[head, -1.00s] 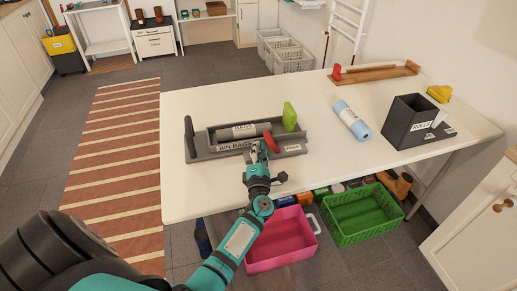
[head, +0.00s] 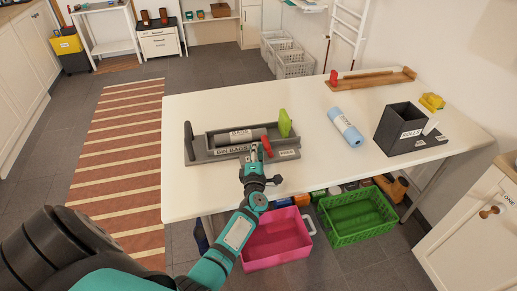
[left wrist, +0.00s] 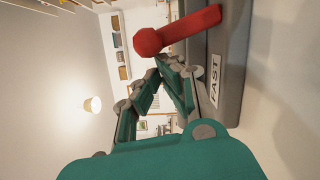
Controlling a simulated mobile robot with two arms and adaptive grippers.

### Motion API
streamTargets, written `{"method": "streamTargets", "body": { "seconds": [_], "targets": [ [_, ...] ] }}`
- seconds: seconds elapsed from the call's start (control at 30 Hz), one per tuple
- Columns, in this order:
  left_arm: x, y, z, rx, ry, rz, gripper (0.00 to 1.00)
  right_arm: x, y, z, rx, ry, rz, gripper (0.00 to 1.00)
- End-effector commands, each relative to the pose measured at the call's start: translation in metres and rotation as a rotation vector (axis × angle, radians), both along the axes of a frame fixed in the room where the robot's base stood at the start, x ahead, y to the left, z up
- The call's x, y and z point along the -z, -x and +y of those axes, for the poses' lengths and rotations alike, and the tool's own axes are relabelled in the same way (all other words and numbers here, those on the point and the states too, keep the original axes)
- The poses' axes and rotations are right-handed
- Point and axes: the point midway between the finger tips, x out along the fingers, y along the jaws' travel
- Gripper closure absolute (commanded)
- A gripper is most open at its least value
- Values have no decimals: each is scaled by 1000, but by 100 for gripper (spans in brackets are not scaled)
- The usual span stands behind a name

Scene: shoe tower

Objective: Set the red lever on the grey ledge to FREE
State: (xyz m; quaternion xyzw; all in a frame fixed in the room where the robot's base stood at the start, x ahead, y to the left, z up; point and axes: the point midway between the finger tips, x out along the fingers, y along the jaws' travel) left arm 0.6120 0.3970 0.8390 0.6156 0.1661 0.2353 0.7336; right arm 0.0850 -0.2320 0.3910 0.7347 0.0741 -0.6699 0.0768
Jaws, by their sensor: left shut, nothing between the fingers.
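The red lever (head: 267,147) is on the front grey ledge (head: 203,155) of the bin bag holder on the white table. In the left wrist view the lever (left wrist: 185,32) has a round knob and lies across the picture top, beside a label reading FAST (left wrist: 214,80). My left gripper (head: 255,158) is shut and empty, just left of and in front of the lever. Its fingers (left wrist: 168,68) are close below the knob in the left wrist view; I cannot tell whether they touch it. My right gripper is not in view.
The holder carries a grey roll (head: 240,136) and a green end piece (head: 285,122). A blue roll (head: 345,127) and a dark box (head: 402,128) stand to the right. Pink (head: 277,242) and green crates (head: 357,217) are below the front edge. The table's left front is clear.

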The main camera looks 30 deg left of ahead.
Motion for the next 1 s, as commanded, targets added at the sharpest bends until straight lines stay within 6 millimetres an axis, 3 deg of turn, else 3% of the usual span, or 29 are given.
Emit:
{"method": "streamTargets", "body": {
  "seconds": [0.03, 0.1, 0.43, 0.73, 1.0],
  "targets": [
    [-11, -2, 3, 0, -25, 28, 100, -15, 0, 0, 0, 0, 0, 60],
    [-15, -4, 5, 1, -66, 74, 100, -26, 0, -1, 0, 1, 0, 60],
    [-25, -18, -5, 3, -272, 297, 100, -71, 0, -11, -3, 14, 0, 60],
    [-25, -28, -15, 3, -415, 451, 100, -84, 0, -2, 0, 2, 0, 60],
    [-25, -33, -19, 2, -418, 450, 100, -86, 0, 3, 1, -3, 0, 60]
  ]
}}
